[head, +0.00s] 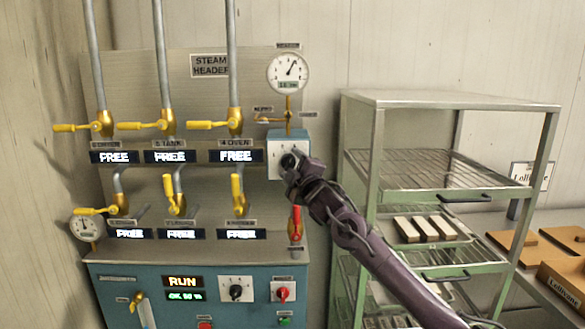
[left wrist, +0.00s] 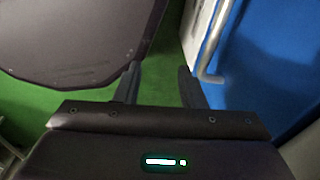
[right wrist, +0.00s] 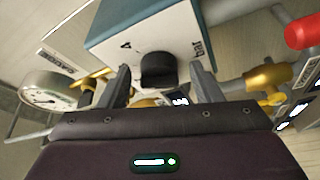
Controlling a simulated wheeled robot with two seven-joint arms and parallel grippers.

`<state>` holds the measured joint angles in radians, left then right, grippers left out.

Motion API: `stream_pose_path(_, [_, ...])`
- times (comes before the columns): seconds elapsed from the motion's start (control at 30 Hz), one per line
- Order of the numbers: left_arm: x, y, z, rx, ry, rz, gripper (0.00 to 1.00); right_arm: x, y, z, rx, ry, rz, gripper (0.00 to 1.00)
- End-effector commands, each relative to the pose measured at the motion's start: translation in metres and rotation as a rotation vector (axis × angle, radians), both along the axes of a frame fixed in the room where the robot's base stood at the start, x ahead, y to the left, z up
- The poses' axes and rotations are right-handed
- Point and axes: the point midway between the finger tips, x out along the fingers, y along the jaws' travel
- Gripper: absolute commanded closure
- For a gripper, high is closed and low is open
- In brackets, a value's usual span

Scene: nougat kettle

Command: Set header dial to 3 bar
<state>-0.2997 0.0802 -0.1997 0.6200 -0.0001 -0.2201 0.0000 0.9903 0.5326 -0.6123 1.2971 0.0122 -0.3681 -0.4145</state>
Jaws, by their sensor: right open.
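The header dial is a blue-grey box with a white face (head: 279,146) at the panel's right side, below the round header gauge (head: 289,73). In the right wrist view its black knob (right wrist: 158,70) stands out from the white face, with part of "bar" printed beside it. My right gripper (head: 290,162) is in front of the dial and hides much of its face. In the right wrist view my right gripper (right wrist: 163,84) is open, one finger on each side of the knob, apart from it. My left gripper (left wrist: 160,84) is open and empty over a green floor.
The steam header panel (head: 267,110) carries several yellow valves and FREE displays. A red-handled valve (head: 296,224) hangs just below the dial. A metal rack (head: 450,99) with trays stands close on the right. A blue control cabinet (head: 110,300) is below.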

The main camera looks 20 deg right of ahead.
Motion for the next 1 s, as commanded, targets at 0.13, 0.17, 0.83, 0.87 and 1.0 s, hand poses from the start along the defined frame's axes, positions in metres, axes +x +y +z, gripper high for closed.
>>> stream_pose_path(0.13, [0.0,0.0,-0.003,0.0,0.0,0.0,0.64,-0.005,-0.001,-0.001,0.001,-0.001,0.0,0.41])
stream_pose_path(0.17, [0.0,0.0,-0.004,0.0,0.0,0.0,0.64,-0.007,-0.001,-0.002,0.001,-0.001,0.0,0.41])
stream_pose_path(0.83, [-0.001,0.0,-0.031,0.0,0.001,-0.001,0.64,-0.077,-0.007,-0.012,-0.001,0.001,-0.001,0.41])
stream_pose_path(0.87, [-0.001,0.0,-0.03,0.0,0.001,-0.001,0.64,-0.077,-0.007,-0.012,0.0,0.001,-0.001,0.41])
stream_pose_path(1.0, [0.0,0.0,-0.03,0.0,0.001,-0.001,0.64,-0.077,-0.007,-0.012,0.0,0.001,-0.001,0.41])
